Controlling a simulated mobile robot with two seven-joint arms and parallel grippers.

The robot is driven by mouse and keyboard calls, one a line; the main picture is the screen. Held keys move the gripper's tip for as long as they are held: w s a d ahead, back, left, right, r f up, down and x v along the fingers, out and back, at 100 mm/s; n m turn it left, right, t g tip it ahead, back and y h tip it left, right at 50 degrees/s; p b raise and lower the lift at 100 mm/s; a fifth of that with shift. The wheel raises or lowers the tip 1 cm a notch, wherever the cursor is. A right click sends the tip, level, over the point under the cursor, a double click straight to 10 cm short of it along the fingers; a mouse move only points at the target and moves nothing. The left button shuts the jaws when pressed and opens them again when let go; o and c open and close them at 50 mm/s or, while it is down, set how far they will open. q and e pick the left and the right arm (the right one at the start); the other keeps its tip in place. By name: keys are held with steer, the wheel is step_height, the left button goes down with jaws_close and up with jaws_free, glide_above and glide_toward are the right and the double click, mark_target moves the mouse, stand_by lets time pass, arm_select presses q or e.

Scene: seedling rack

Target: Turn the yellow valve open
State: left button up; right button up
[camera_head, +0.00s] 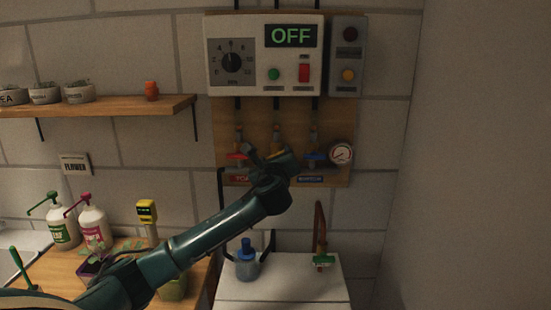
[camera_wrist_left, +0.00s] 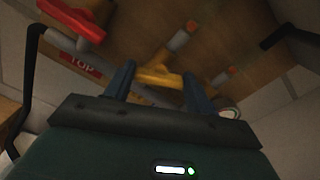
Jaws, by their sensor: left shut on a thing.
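The yellow valve (camera_wrist_left: 158,76) shows in the left wrist view between the two fingers of my left gripper (camera_wrist_left: 158,88). The gripper is shut on its handle. In the head view my left gripper (camera_head: 268,158) is up at the wooden valve board (camera_head: 226,122) and its body hides most of the yellow handle. The valve's brass body (camera_head: 277,137) shows just above the gripper. My right gripper is in neither view.
A red valve (camera_head: 237,157) is close on the left and a blue valve (camera_head: 315,156) close on the right. A gauge (camera_head: 341,153) sits at the board's right. A control box (camera_head: 236,78) reading OFF hangs above. A shelf (camera_head: 120,106) juts out at left.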

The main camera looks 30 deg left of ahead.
arm_select(q)
steer(key=n, duration=0.4)
steer(key=n+b, duration=0.1)
steer(key=n, duration=0.3)
steer(key=n+b, duration=0.1)
steer(key=n, duration=0.3)
steer(key=shift+a+f+n, duration=0.1)
steer(key=shift+f+n, duration=0.15)
steer(key=shift+n, duration=0.05)
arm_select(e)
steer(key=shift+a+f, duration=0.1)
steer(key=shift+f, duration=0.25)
arm_select(q)
steer(key=o, duration=1)
steer(key=shift+s, duration=0.1)
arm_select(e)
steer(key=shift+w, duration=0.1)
